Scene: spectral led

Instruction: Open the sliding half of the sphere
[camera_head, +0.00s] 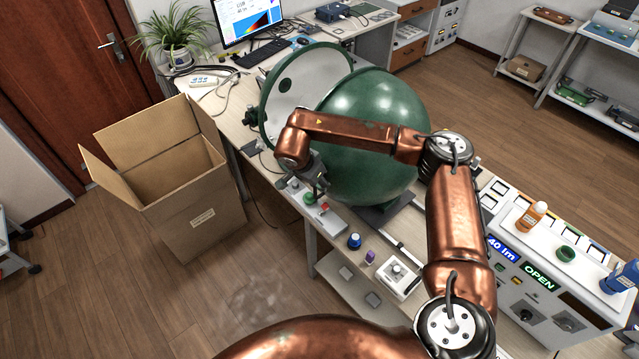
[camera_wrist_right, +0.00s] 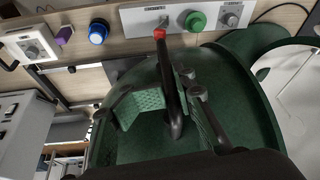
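The sphere is green and stands on the bench in two halves. In the head view the round half (camera_head: 385,105) bulges on the right. The other half (camera_head: 305,75) is at the left, with its white inside showing, so a gap lies between them. My right gripper (camera_head: 318,182) is in front of the sphere, above the control strip. In the right wrist view a dark bar with a red tip (camera_wrist_right: 166,75) runs between the fingers of my right gripper (camera_wrist_right: 172,95). I cannot tell whether the fingers press on it. My left gripper is not in view.
A strip with a green knob (camera_wrist_right: 196,21) lies along the bench's front edge. A blue knob (camera_head: 354,241) and a white control box (camera_head: 398,277) are to its right. An open cardboard box (camera_head: 195,215) stands on the floor at left. The instrument panel (camera_head: 530,290) is at right.

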